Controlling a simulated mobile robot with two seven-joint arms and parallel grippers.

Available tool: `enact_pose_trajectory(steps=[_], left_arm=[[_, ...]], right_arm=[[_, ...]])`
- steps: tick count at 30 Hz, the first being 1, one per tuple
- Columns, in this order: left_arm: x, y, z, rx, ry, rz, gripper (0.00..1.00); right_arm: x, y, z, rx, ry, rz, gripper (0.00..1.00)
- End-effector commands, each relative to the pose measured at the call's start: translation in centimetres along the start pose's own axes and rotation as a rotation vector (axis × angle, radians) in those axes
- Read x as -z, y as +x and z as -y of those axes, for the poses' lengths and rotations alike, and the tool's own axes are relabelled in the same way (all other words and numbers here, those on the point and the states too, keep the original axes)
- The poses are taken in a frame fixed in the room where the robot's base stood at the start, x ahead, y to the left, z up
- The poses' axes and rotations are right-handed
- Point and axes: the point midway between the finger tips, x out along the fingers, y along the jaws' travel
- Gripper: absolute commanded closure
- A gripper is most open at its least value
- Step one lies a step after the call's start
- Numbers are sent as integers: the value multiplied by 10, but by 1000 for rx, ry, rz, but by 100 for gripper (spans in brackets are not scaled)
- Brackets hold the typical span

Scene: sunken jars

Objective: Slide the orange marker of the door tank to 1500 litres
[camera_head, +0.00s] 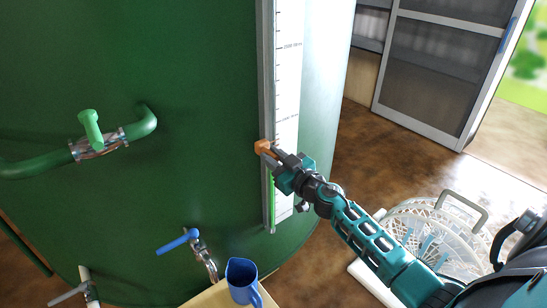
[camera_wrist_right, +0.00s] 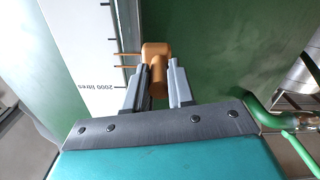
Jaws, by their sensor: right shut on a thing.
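The orange marker (camera_head: 262,146) sits on the grey rail (camera_head: 268,90) beside the white litre scale (camera_head: 289,75) on the large green tank (camera_head: 190,70). My right gripper (camera_head: 272,153) is shut on the marker. In the right wrist view the marker (camera_wrist_right: 157,68) stands between the two fingers, with thin orange pointers reaching over the scale (camera_wrist_right: 95,50). That view shows the scale upside down, and the pointers lie a little below the 2000 litres mark on the scale. A 2500 litres label is higher up in the head view. My left gripper is not in view.
A green-handled pipe valve (camera_head: 92,135) and a blue-handled tap (camera_head: 185,240) stick out from the tank. A blue jug (camera_head: 242,280) stands on a small table below. A screen door (camera_head: 440,65) is behind.

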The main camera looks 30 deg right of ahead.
Motion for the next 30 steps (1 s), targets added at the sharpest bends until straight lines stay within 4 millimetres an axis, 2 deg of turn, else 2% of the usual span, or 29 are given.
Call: enact_pose_trajectory(steps=[11, 14, 25, 30], left_arm=[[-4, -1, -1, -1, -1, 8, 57], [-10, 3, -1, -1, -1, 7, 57], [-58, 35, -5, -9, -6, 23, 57], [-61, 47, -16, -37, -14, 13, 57]], right_arm=[[-1, 0, 0, 1, 0, 0, 100], [-9, 0, 2, 1, 1, 1, 100], [-80, 0, 16, 0, 3, 2, 100], [-112, 0, 23, 0, 3, 3, 100]])
